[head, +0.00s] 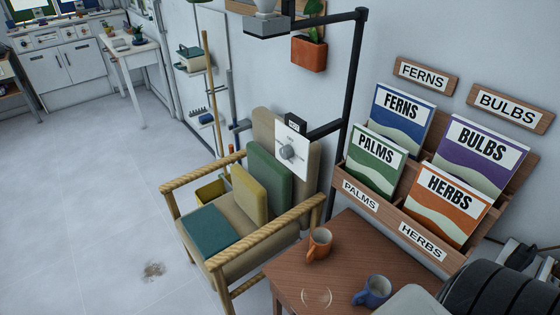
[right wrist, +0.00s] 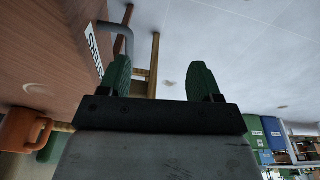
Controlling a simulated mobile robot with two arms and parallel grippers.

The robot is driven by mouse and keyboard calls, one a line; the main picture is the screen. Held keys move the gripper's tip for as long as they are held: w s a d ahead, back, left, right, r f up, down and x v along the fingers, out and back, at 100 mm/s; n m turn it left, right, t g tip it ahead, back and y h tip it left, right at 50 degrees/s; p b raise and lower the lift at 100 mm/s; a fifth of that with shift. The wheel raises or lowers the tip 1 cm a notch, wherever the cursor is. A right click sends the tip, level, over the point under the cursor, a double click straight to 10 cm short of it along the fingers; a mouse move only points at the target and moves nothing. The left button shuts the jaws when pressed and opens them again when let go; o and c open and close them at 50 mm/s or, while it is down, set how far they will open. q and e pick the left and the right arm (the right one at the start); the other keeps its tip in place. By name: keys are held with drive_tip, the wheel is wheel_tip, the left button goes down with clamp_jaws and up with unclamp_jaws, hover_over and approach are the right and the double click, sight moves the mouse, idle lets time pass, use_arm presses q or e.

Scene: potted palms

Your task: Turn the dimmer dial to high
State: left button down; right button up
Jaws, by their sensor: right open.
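The dimmer dial (head: 287,152) is a round grey knob on a white plate (head: 298,142), held by a black post behind the wooden armchair. A small black label sits above the plate. The plate's marks and the dial's setting are too small to read. My right gripper (right wrist: 160,78) shows in the right wrist view, its two green fingers spread apart with nothing between them. The dial does not show clearly in that view. Part of my right arm fills the lower right corner of the head view, well away from the dial. My left gripper is not in view.
The armchair (head: 262,239) with cushions stands below the dial. A wooden table (head: 345,250) holds an orange mug (head: 319,243) and a blue mug (head: 372,291). A rack of seed packets (head: 375,158) stands behind the table. Open floor (head: 90,210) lies at left.

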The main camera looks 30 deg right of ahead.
wheel_tip(320, 180, up, 23)
drive_tip(key=w+t+b, duration=0.1)
drive_tip(key=b, duration=0.2)
drive_tip(key=n+h+p, duration=0.2)
drive_tip(key=n+h, duration=1.3)
drive_tip(key=h, duration=0.3)
approach(283, 154)
drive_tip(key=shift+g, duration=0.3)
drive_tip(key=d, duration=0.3)
drive_tip(key=w+d, duration=0.1)
drive_tip(key=d, duration=0.4)
drive_tip(key=shift+w+d, duration=0.35)
drive_tip(key=shift+c, duration=0.2)
